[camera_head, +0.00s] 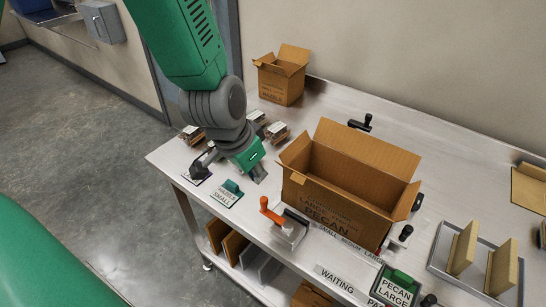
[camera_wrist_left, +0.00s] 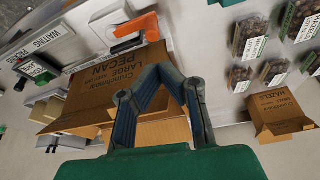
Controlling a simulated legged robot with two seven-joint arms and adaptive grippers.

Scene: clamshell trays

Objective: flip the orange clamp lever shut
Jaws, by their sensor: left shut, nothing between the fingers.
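The lever also shows in the left wrist view (camera_wrist_left: 136,25) as an orange bar beside a white plate. My left gripper (camera_head: 260,177) is above the bench, behind and left of the lever and apart from it. In the left wrist view its fingers (camera_wrist_left: 165,69) meet at the tips with nothing between them. My right gripper is in neither view.
A large open pecan box (camera_head: 345,190) stands right of my left gripper. Several clamshell trays (camera_head: 277,131) sit behind the gripper. A small hazels box (camera_head: 281,80) stands at the back.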

